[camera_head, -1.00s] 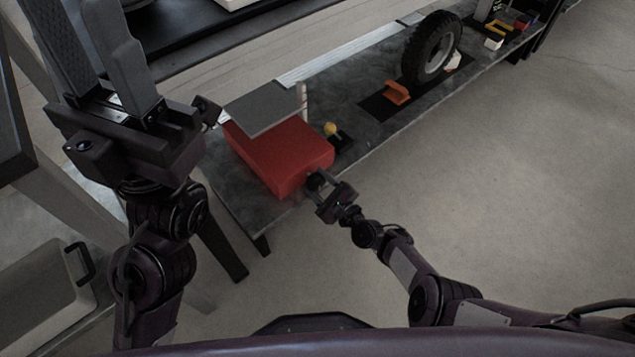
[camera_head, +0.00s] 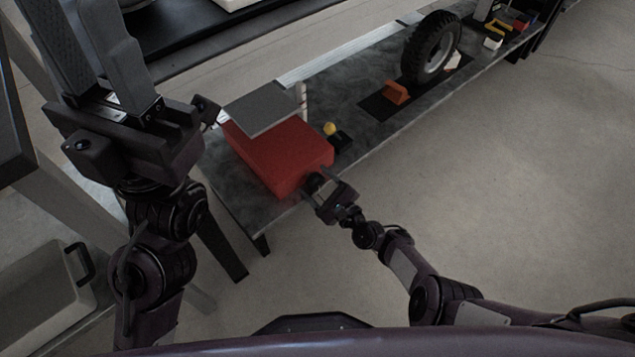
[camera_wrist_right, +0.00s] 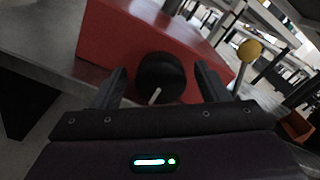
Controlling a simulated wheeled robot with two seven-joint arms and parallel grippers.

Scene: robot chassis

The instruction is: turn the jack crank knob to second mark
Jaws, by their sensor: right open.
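The red jack body (camera_head: 283,157) sits on the near end of the long bench, with a grey plate (camera_head: 262,108) over its top and a white marked post (camera_head: 302,98) beside it. In the right wrist view a black round crank knob (camera_wrist_right: 161,77) with a white pointer line sticks out of the red face (camera_wrist_right: 120,40). My right gripper (camera_head: 318,182) is at that face; in the wrist view its open fingers (camera_wrist_right: 160,88) stand on either side of the knob, with a gap visible. My left gripper (camera_head: 105,65) is raised at the left, its two fingers apart and empty.
A yellow ball-topped lever (camera_head: 330,129) stands on a black base right beside the jack. Farther along the bench (camera_head: 365,135) are an orange block (camera_head: 396,92) and an upright tyre (camera_head: 432,48). A pale bin (camera_head: 45,300) is at lower left. Floor at right is clear.

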